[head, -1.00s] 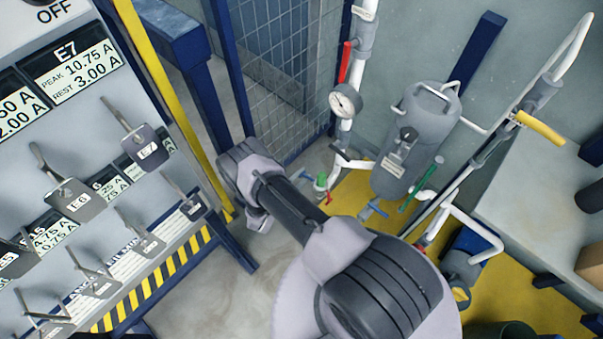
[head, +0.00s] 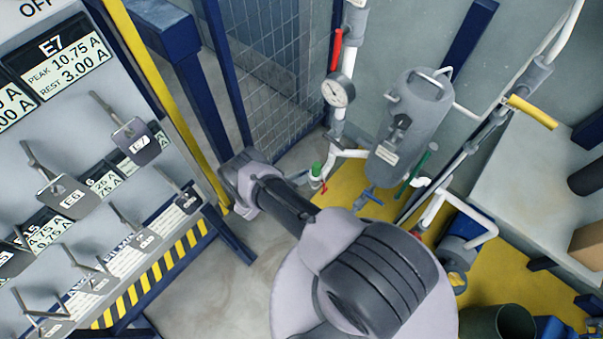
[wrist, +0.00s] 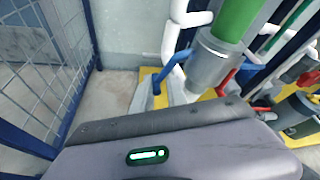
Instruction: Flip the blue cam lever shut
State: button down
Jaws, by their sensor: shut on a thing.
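The coupling with the green hose and grey collar (wrist: 222,65) stands beyond my gripper in the wrist view. Its green top (head: 316,170) also shows in the head view. A blue cam lever (wrist: 157,84) shows at the collar's left, its outer end bent downward. A red lever (wrist: 228,82) is at the collar's right. My gripper's body (wrist: 175,150) fills the bottom of the wrist view. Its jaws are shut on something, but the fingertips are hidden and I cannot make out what. The lever's visible end looks apart from the gripper's dark front edge.
A mesh fence (head: 275,90) stands behind at left. A grey tank (head: 412,115), a pressure gauge (head: 338,91) and white pipes stand to the right. A panel of tagged switches (head: 70,180) is at far left. Bare floor (head: 215,285) lies below my arm.

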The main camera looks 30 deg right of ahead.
jog(key=shift+s+d+n, duration=0.1)
jog(key=shift+s+n, duration=0.05)
jog(key=shift+n, duration=0.15)
dwell(0.4)
jog(key=c, duration=1.4)
grip_release()
jog(key=shift+o, duration=0.2)
jog(key=shift+s, duration=0.1)
